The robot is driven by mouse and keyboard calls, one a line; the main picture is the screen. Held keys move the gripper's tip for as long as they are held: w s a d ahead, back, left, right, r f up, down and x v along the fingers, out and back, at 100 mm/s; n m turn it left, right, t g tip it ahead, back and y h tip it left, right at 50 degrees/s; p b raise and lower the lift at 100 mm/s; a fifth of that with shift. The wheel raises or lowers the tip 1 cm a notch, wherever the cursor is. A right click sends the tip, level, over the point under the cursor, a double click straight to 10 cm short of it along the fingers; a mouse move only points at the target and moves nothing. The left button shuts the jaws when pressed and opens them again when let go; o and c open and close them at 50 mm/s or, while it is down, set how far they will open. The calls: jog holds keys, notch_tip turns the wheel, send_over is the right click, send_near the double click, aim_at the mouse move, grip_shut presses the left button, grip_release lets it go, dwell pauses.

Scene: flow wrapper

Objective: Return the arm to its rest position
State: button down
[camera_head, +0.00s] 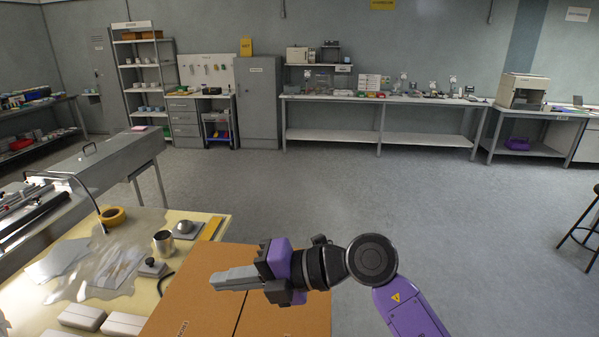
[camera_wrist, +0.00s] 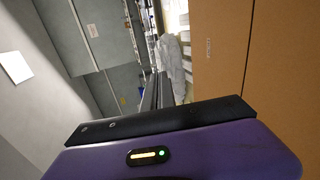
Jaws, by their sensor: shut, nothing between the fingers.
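My arm (camera_head: 405,312) is purple and black and reaches in from the lower right in the head view. My gripper (camera_head: 232,279) points left, with its grey fingers together and nothing between them. It appears over or in front of a brown cardboard box (camera_head: 185,310); the gap between them is hard to tell. In the wrist view the gripper (camera_wrist: 157,90) shows as dark fingers close together near the middle, and the box (camera_wrist: 222,60) fills the right side.
The floor (camera_head: 400,215) is open to the right, with a stool (camera_head: 585,232) at the edge.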

jog(key=s+d+r+y, duration=0.1)
jog(key=s+r+y, duration=0.15)
jog(key=r, duration=0.35)
jog(key=s+r+y, duration=0.2)
jog(key=r+y, duration=0.2)
jog(key=r, duration=0.3)
jog(key=s+d+r+m+t+y, duration=0.1)
jog(key=s+d+m+t+y, duration=0.15)
jog(key=d+m+t, duration=1.15)
jog(key=s+d+f+m+t+h+b, duration=0.1)
jog(key=s+d+f+m+t+h, duration=0.3)
jog(key=d+f+m+h, duration=0.5)
jog(key=s+d+f+m+t+h, duration=0.45)
jog(key=f+m+h, duration=0.25)
jog(key=m+h, duration=0.45)
jog(key=s+d+f+g+h, duration=0.1)
jog(key=s+d+f+g, duration=0.1)
jog(key=s+f, duration=0.2)
jog(key=s+d+f+m+g+h+b, duration=0.1)
jog(key=s+d+f+g, duration=0.1)
jog(key=s, duration=0.8)
jog(key=s+d+f+g+h, duration=0.1)
jog(key=s+d+f+g, duration=0.1)
jog(key=s+f+g, duration=0.2)
jog(key=s+f, duration=0.3)
jog(key=shift+s+d+m, duration=0.2)
jog(key=shift+d+m, duration=0.15)
jog(key=shift+d, duration=0.05)
